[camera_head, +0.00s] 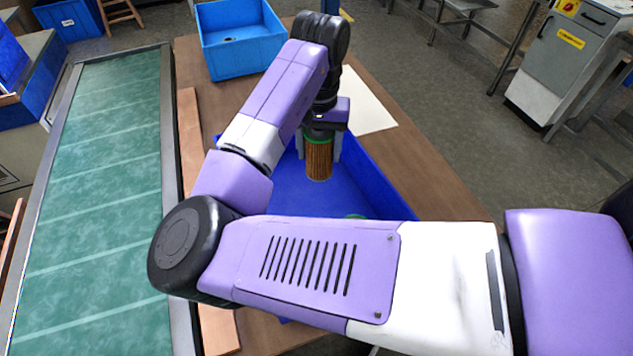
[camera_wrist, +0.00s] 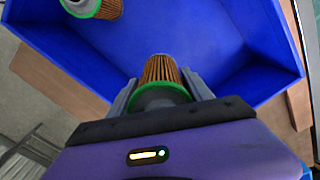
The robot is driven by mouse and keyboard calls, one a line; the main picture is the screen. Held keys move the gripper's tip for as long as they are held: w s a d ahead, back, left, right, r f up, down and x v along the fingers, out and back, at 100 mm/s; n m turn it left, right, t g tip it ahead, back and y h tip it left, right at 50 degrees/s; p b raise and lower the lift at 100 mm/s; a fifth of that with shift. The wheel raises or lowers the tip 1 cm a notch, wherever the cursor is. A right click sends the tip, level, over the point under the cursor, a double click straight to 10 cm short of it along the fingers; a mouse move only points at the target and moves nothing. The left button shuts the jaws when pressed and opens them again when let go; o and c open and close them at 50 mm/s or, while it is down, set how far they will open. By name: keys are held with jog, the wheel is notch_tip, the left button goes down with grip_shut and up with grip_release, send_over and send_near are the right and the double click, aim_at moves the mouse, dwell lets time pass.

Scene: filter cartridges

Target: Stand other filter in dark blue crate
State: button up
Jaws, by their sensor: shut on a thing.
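My gripper (camera_head: 320,150) is shut on a filter (camera_head: 319,165) with brown pleats and a green upper ring. The held filter hangs upright inside the dark blue crate (camera_head: 385,188); whether its lower end touches the floor I cannot tell. In the wrist view the held filter (camera_wrist: 160,70) sits between both fingers (camera_wrist: 162,88), over the crate's blue floor. A second filter (camera_wrist: 107,9), with a green ring and pale end cap, appears to stand in the same crate, cut off by the picture edge. In the head view only its green rim (camera_head: 355,216) shows, mostly behind my arm.
A light blue crate (camera_head: 240,45) stands at the far end of the brown table (camera_head: 440,180). A white sheet (camera_head: 368,105) lies beyond the dark blue crate. A green conveyor (camera_head: 95,190) runs along the left. My arm hides the near part of the dark blue crate.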

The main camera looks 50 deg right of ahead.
notch_tip(320, 180, down, 12)
jog(key=shift+r+p, duration=0.2)
jog(key=shift+p, duration=0.2)
jog(key=shift+f, duration=0.1)
jog(key=o, duration=1.4)
jog(key=shift+o, duration=0.2)
notch_tip(320, 180, up, 12)
jog(key=shift+r+b, duration=0.15)
jog(key=shift+b, duration=0.6)
